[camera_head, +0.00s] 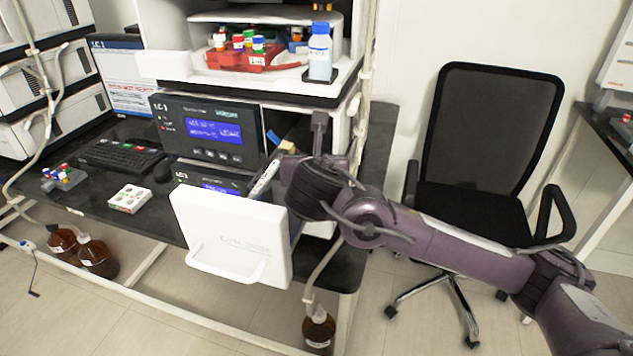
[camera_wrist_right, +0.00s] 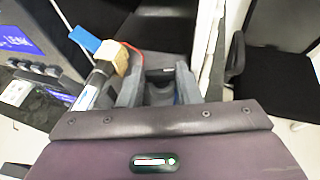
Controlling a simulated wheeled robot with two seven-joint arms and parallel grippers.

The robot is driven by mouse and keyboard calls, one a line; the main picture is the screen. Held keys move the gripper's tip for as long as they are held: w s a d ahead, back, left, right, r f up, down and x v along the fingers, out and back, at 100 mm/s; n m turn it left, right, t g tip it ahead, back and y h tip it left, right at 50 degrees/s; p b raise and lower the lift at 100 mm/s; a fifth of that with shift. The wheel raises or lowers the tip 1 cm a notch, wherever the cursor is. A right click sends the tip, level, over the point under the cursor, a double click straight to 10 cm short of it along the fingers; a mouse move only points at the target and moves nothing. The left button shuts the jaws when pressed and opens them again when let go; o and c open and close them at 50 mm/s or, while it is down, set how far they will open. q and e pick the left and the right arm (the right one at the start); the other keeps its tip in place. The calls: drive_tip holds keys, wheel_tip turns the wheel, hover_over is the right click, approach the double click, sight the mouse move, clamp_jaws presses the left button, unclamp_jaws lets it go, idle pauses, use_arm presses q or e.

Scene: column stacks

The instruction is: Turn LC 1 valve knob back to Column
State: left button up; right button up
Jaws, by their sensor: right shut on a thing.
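My right arm reaches in from the right in the head view, and its wrist (camera_head: 318,187) is at the open side of the LC 1 unit (camera_head: 210,130). The gripper fingers are mostly hidden there. In the wrist view my right gripper (camera_wrist_right: 160,78) has its two grey fingers around a dark part inside the compartment, which seems to be the valve knob (camera_wrist_right: 160,72). The gripper is shut on it. Its pointer and label cannot be read. A column with a tan end (camera_wrist_right: 115,60) lies just left of the fingers. My left gripper is not in view.
An open white door (camera_head: 232,235) with a handle stands out in front of the unit. A blue-capped bottle (camera_head: 320,52) and a red vial tray (camera_head: 240,58) are above. A black chair (camera_head: 490,150) stands right. A brown bottle (camera_head: 318,328) is on the floor.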

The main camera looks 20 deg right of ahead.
drive_tip(key=shift+a+m+g+h+b, duration=0.25)
drive_tip(key=shift+m+g+h+b, duration=0.2)
drive_tip(key=shift+m+h, duration=0.5)
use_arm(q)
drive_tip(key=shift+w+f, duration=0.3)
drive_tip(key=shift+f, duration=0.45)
use_arm(e)
drive_tip(key=shift+w+a+m+g+h, duration=0.1)
drive_tip(key=shift+m+g+h, duration=0.35)
drive_tip(key=shift+m+h, duration=0.3)
drive_tip(key=o, duration=0.7)
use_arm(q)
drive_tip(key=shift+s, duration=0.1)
